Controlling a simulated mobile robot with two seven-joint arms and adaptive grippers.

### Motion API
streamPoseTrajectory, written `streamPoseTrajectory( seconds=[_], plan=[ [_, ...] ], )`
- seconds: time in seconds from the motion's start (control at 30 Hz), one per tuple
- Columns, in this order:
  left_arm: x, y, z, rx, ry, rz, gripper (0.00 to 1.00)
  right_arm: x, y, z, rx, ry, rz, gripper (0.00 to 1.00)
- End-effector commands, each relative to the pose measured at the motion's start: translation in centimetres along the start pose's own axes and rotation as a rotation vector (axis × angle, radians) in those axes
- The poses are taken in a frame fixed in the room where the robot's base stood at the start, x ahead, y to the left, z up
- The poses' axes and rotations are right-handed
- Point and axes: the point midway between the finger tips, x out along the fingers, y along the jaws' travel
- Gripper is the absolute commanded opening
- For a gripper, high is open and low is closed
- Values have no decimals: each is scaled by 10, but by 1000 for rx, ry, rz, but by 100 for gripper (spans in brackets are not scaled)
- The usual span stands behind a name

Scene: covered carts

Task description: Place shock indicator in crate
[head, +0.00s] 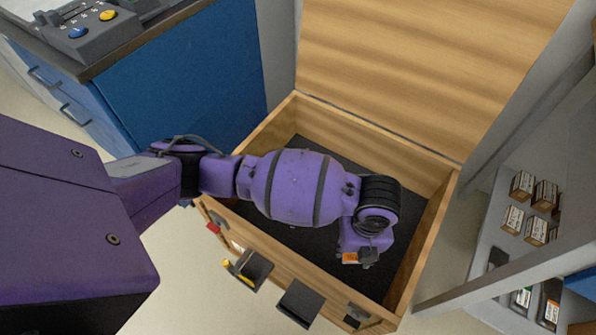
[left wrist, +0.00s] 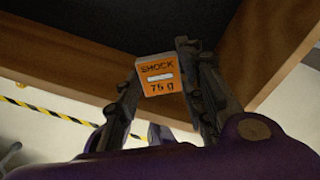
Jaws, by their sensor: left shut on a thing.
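The shock indicator (left wrist: 158,76) is a small orange block marked "SHOCK" and "75 g" with a white window. It shows between the fingers of my left gripper (left wrist: 162,88) in the left wrist view, and the gripper is shut on it. In the head view the orange indicator (head: 350,258) shows at the tip of my left gripper (head: 362,256), over the inside of the crate. The crate (head: 424,240) is an open wooden box with a dark lining and its lid raised at the back. My right gripper is not in view.
A blue cabinet (head: 190,75) with a control panel (head: 100,25) on top stands at the back left. A shelf (head: 500,255) with several small boxes stands at the right. The crate's front wall carries dark latches (head: 300,303). The visible crate floor looks empty.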

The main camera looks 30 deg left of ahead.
Motion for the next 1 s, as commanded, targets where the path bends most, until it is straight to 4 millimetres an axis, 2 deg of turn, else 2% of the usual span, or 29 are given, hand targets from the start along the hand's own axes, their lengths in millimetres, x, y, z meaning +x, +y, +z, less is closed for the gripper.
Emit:
streamPoseTrajectory(
  seconds=[0.03,0.1,0.2,0.37,0.47,0.8,0.9,1.0],
  plan=[
    [24,-11,6,116,-1,-2,23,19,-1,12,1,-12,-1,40],
    [41,-20,11,270,-2,-1,23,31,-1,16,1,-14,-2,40],
    [57,-30,17,435,-4,-2,23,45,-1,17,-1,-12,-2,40],
    [68,-37,24,569,-7,-4,23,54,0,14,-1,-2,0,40],
    [74,-32,36,588,-8,-3,23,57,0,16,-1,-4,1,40],
    [112,10,106,585,-7,0,23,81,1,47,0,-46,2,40],
    [132,16,116,586,-4,-2,23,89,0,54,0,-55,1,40],
    [141,20,125,587,-6,-5,23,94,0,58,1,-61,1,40]
  ],
)
